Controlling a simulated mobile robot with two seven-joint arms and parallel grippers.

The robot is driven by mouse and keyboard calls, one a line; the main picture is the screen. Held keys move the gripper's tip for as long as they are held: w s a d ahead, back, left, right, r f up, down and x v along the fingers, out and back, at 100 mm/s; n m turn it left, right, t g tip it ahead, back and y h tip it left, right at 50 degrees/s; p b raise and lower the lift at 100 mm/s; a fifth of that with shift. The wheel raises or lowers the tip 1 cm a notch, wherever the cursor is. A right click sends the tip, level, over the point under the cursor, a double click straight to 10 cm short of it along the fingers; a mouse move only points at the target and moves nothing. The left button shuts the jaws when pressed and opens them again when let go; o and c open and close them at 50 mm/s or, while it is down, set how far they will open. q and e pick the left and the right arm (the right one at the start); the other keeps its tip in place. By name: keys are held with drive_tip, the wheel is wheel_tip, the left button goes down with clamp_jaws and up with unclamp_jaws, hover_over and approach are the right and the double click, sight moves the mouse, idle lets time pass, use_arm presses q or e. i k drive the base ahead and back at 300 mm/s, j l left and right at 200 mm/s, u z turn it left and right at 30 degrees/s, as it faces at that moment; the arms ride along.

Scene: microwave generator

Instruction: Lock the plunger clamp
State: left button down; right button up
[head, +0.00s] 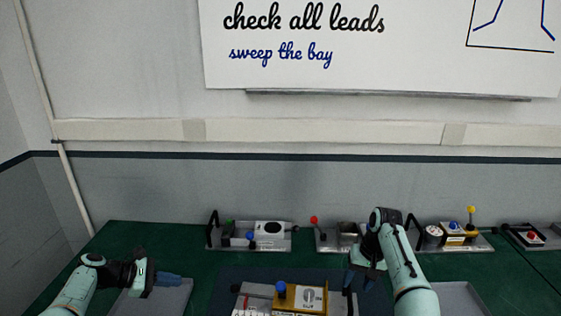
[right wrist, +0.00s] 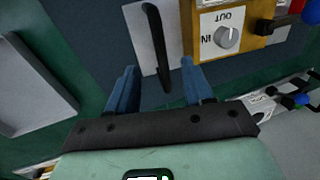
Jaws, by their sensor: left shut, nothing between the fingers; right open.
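A device with an amber block (head: 298,304), a white label and a blue ball knob (head: 281,289) stands at the front centre; its lower part is cut off. In the right wrist view its grey dial (right wrist: 227,37) is marked IN and OUT. Which part is the plunger clamp is not clear. My right gripper (head: 361,280) is open at the device's right side, with its black handle (right wrist: 155,35) between and beyond the fingertips in the right wrist view; contact is not visible. My left gripper (head: 168,279) is shut and empty over a grey tray at the left.
Grey trays lie at the left (head: 172,300) and right (head: 462,297). Along the back stand a unit with a black handle (head: 270,229), a red-knobbed unit (head: 314,221) and a yellow-knobbed unit (head: 471,211). Bare green table (head: 150,235) shows at the back left.

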sight(280, 286)
drive_tip(key=k, duration=0.9)
